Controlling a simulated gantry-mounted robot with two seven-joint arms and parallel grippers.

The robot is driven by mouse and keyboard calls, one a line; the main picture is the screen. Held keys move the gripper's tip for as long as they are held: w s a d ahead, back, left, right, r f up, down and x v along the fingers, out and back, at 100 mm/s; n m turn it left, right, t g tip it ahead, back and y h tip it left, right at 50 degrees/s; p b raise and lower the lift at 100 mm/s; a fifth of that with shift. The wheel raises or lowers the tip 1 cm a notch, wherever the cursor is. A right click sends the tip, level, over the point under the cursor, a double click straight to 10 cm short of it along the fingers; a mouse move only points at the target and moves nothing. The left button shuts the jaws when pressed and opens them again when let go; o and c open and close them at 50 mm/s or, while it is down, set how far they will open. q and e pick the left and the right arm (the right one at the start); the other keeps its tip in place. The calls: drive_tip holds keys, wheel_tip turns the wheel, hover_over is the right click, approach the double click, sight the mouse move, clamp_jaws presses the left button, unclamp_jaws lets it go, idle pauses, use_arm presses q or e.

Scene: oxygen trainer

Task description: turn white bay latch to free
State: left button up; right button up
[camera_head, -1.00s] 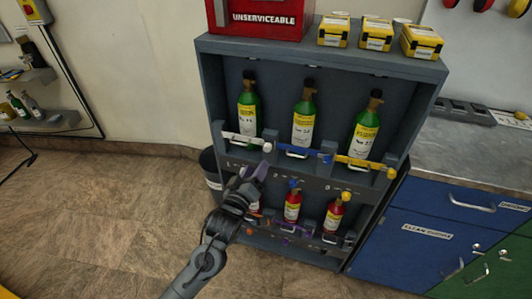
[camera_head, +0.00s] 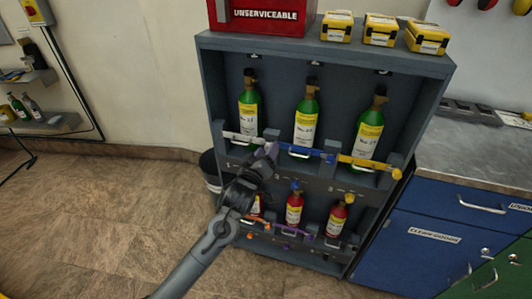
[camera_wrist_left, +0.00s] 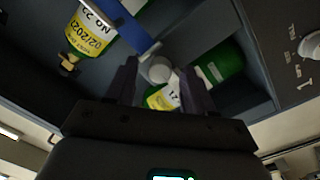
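The white bay latch (camera_head: 240,137) is a white bar lying across the front of the left upper bay, before a green cylinder (camera_head: 249,108) with a yellow and white label. My left gripper (camera_head: 270,151) is at the right end of this bar and hides that end in the head view. In the left wrist view, the white latch's round end knob (camera_wrist_left: 159,70) shows between the two spread fingers of my left gripper (camera_wrist_left: 160,78). I cannot tell whether the fingers touch it. My right gripper is not in view.
The blue latch (camera_head: 306,152) begins just right of my left gripper, and the yellow latch (camera_head: 368,164) is farther right. Red cylinders (camera_head: 294,209) stand in the lower row. A dark bin (camera_head: 210,170) is left of the rack (camera_head: 330,62). Blue drawers (camera_head: 430,228) stand at right.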

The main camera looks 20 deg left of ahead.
use_arm(q)
clamp_jaws()
drive_tip(key=m+p, duration=0.8)
drive_tip(key=p, duration=0.1)
drive_tip(key=m+y+p, duration=0.1)
drive_tip(key=m+p, duration=0.8)
drive_tip(key=shift+g+p, duration=0.3)
drive_tip(key=shift+p, duration=0.05)
drive_tip(key=shift+m, duration=0.3)
idle(0.3)
drive_tip(key=shift+o, duration=0.2)
unclamp_jaws()
